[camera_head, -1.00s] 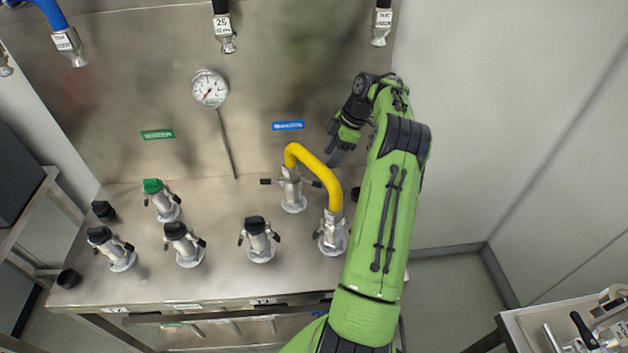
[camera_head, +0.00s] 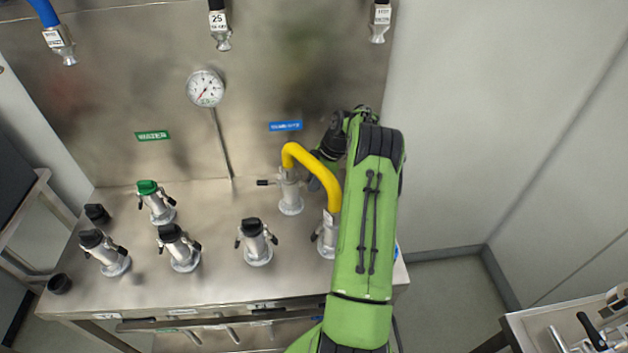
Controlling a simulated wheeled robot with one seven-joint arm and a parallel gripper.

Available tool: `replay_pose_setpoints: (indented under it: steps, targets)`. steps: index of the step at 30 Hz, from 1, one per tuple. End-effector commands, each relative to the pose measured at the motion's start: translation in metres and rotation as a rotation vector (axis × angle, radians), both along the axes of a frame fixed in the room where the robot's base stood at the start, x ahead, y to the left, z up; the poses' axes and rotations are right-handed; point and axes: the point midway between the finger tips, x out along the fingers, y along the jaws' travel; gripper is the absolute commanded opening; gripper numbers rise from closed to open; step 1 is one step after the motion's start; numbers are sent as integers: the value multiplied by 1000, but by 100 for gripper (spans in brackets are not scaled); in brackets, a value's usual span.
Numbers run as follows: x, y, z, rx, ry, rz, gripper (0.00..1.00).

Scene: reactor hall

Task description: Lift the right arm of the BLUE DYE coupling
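The blue label (camera_head: 286,126), too blurred to read, is on the steel back panel. Below it stands a silver coupling (camera_head: 290,196) with one end of the yellow hose (camera_head: 318,168) on it. The coupling's left arm (camera_head: 266,183) sticks out sideways to the left. Its right arm is hidden behind the hose and my gripper. My gripper (camera_head: 316,184) is just right of this coupling, behind the hose and partly covered by it and by my green arm. I cannot tell whether the fingers are open or touch the right arm.
The hose's other end sits on a front coupling (camera_head: 327,236), partly covered by my arm. Black-capped couplings (camera_head: 257,242) and a green-capped one (camera_head: 155,203) stand left on the steel table (camera_head: 215,285). A gauge (camera_head: 205,88) and hanging hose ends (camera_head: 380,22) are above.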

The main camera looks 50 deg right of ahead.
Motion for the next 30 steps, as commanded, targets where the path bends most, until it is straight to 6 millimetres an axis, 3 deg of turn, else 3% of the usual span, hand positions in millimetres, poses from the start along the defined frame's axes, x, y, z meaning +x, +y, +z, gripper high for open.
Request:
replay_pose_setpoints:
  steps: [1, 3, 18, 27, 28, 30]
  targets:
    - [0, 0, 0, 0, 0, 0, 10]
    - [0, 0, 0, -1, -1, 0, 0]
    - [2, 2, 9, -194, 162, 2, 0]
    - [1, 1, 11, -203, 171, 0, 0]
    - [1, 1, 11, -203, 171, 0, 22]
    - [1, 1, 11, -203, 171, 0, 33]
